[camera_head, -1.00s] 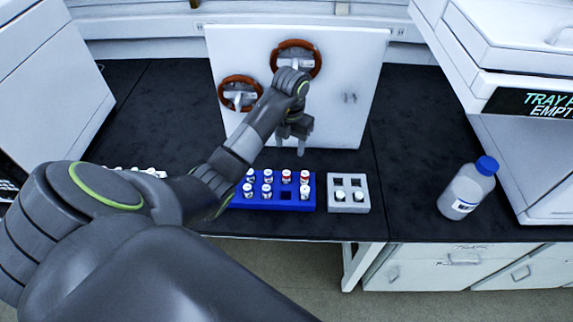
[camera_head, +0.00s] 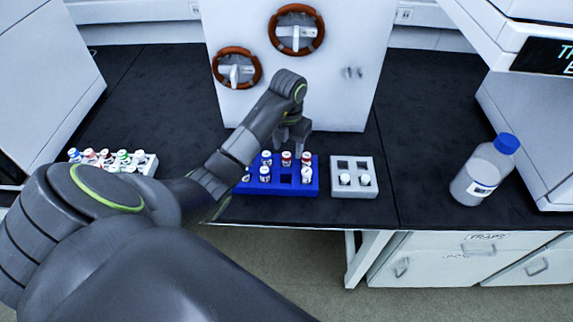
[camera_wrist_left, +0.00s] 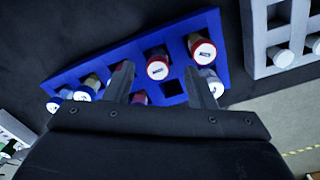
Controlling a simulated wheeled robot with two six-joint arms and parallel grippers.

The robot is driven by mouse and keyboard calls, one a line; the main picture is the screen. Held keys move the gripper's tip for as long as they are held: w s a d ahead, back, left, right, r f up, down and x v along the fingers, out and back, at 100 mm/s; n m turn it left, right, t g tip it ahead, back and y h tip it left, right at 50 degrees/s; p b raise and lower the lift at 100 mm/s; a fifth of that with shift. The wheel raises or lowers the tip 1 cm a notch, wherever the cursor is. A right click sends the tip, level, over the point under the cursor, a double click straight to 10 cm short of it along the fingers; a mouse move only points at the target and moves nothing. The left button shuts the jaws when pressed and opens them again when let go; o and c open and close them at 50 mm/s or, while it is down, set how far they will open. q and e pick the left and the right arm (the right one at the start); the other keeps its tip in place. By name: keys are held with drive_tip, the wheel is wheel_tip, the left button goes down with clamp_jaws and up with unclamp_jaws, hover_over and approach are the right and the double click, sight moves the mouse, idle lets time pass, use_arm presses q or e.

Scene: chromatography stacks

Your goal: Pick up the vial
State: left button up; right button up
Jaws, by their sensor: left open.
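Several small vials stand in a blue rack (camera_head: 285,188), some with red caps and some with white or blue caps. My left gripper (camera_head: 290,147) is open just above and behind this rack, pointing down. In the left wrist view its two fingers (camera_wrist_left: 160,88) spread over the blue rack (camera_wrist_left: 70,77). A red-capped vial (camera_wrist_left: 158,66) shows beyond and between the fingertips, with another red-capped vial (camera_wrist_left: 201,48) to its right. An empty socket (camera_wrist_left: 172,89) lies between the fingers. The fingers partly hide other vials. I cannot tell whether any finger touches one.
A grey rack (camera_head: 354,190) with two white-capped vials stands right of the blue one. A white rack (camera_head: 148,166) of mixed-colour vials is at left. A blue-capped bottle (camera_head: 483,175) stands at right. A white panel with handwheels (camera_head: 297,30) rises behind.

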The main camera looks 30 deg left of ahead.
sight(287, 154)
use_arm(q)
drive_tip(key=f, duration=0.3)
drive_tip(key=shift+s+a+f+p, duration=0.15)
drive_tip(key=shift+s+f+p, duration=0.05)
drive_tip(key=shift+f+p, duration=0.1)
drive_tip(key=c, duration=1)
drive_tip(key=shift+c, duration=0.2)
wheel_tip(287, 154, up, 3)
drive_tip(key=shift+r, duration=0.1)
wheel_tip(287, 154, up, 5)
drive_tip(key=p, duration=0.4)
drive_tip(key=shift+r, duration=0.15)
drive_tip(key=shift+r+p, duration=0.8)
drive_tip(key=shift+p, duration=0.3)
